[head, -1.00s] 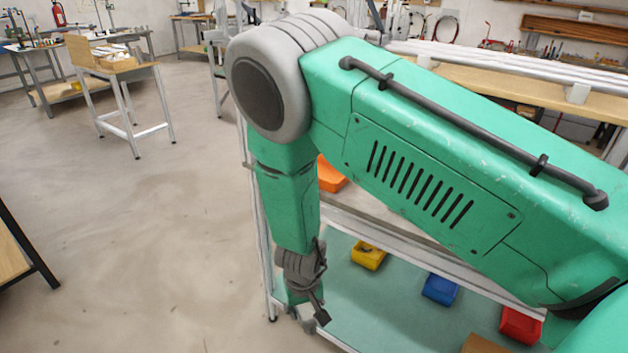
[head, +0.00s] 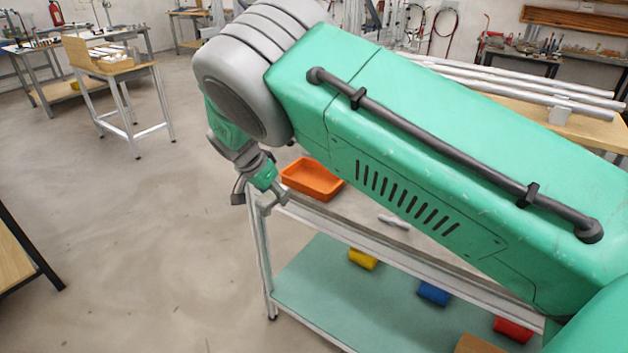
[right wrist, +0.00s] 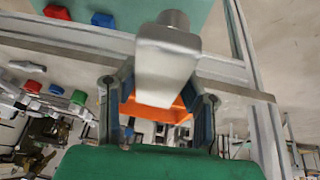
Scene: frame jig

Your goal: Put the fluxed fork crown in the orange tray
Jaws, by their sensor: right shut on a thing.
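The orange tray (head: 322,192) sits on the cart's upper shelf at its far left end, and it looks empty. My right gripper (head: 256,200) is raised beside the tray's left side, near the cart's corner. In the right wrist view, my right gripper (right wrist: 157,105) is shut on a smooth silver metal part (right wrist: 168,62), seemingly the fork crown. Any flux on it is too small to tell. The orange tray (right wrist: 183,112) shows partly behind the part there. In the head view, I cannot make out the held part clearly. My left gripper is not in view.
The cart's lower green shelf (head: 320,285) holds a yellow bin (head: 362,259), a blue bin (head: 433,293) and a red bin (head: 513,329). A small pale part (head: 394,221) lies on the upper shelf. Open floor (head: 130,230) lies left of the cart.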

